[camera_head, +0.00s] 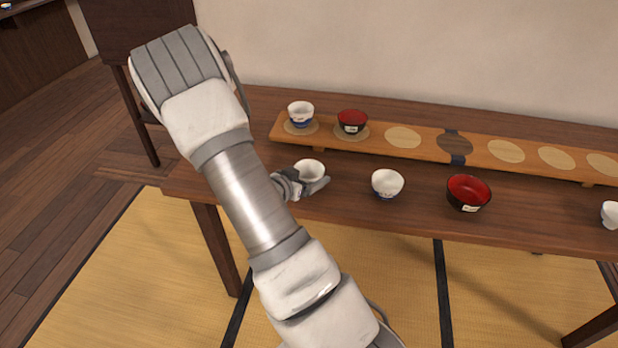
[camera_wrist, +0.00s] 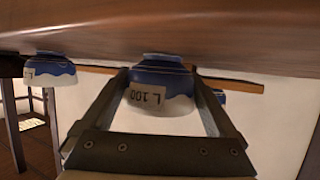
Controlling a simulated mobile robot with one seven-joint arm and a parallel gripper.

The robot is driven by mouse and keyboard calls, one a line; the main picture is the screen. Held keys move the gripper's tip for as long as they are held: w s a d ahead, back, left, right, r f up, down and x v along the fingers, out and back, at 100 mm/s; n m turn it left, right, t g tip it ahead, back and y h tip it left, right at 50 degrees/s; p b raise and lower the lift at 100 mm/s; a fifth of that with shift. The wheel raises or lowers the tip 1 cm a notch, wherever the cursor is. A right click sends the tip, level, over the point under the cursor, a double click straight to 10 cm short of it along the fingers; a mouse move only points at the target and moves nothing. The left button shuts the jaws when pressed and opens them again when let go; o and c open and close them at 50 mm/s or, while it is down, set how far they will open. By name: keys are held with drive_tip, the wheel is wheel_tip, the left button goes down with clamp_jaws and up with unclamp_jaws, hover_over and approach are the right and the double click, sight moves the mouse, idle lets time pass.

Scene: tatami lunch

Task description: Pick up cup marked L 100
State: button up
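The white and blue cup marked L 100 (camera_wrist: 150,95) stands on the dark wooden table near its front left; it also shows in the head view (camera_head: 310,168). The wrist view is upside down, and the label faces the camera. My gripper (camera_head: 305,186) is at the cup, its two fingers spread wide, one on each side of it. It also shows in the wrist view (camera_wrist: 160,78). Firm contact between the fingers and cup is not visible. The cup's lower part is partly hidden by my gripper in the head view.
Another white and blue cup (camera_head: 387,184) stands to the right, then a red and black bowl (camera_head: 468,193) and a white cup (camera_head: 610,214). Behind, a raised board (camera_head: 378,141) with round spots bears a blue-white cup (camera_head: 300,113) and a red-black bowl (camera_head: 352,121).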

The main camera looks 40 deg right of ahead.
drive_tip(key=c, duration=0.3)
drive_tip(key=shift+c, duration=0.2)
drive_tip(key=shift+r, duration=0.1)
drive_tip(key=shift+r, duration=0.25)
wheel_tip(320, 180, up, 4)
drive_tip(key=shift+r+p, duration=0.15)
drive_tip(key=shift+p, duration=0.95)
drive_tip(key=s+r+p, duration=0.6)
drive_tip(key=s+p, duration=0.5)
drive_tip(key=shift+s, duration=0.2)
